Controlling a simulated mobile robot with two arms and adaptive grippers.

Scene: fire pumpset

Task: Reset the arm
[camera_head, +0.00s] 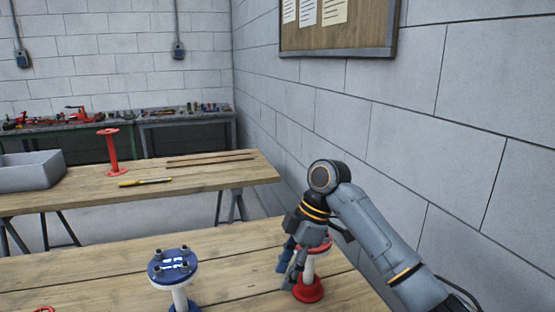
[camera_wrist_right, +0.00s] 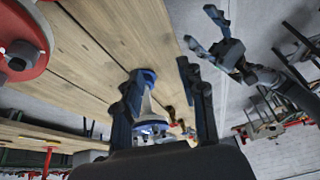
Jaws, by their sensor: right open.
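My right arm comes in from the right in the head view. Its gripper (camera_head: 288,265) points down beside a red-and-white flanged pipe piece (camera_head: 309,289) on the near table, partly covering it. In the right wrist view my right gripper (camera_wrist_right: 167,100) is open, with nothing held between its fingers. The red flange (camera_wrist_right: 22,45) is at the upper left there, outside the fingers. My left gripper (camera_wrist_right: 208,32) shows at the upper right of that view, fingers apart and empty; it is not in the head view.
A blue-and-white flanged piece (camera_head: 172,268) stands on the near wooden table (camera_head: 90,270). A second table (camera_head: 215,176) behind holds a grey bin (camera_head: 30,171), a red flanged piece (camera_head: 112,152), a yellow tool (camera_head: 145,182) and thin rods. A block wall (camera_head: 470,130) stands close on the right.

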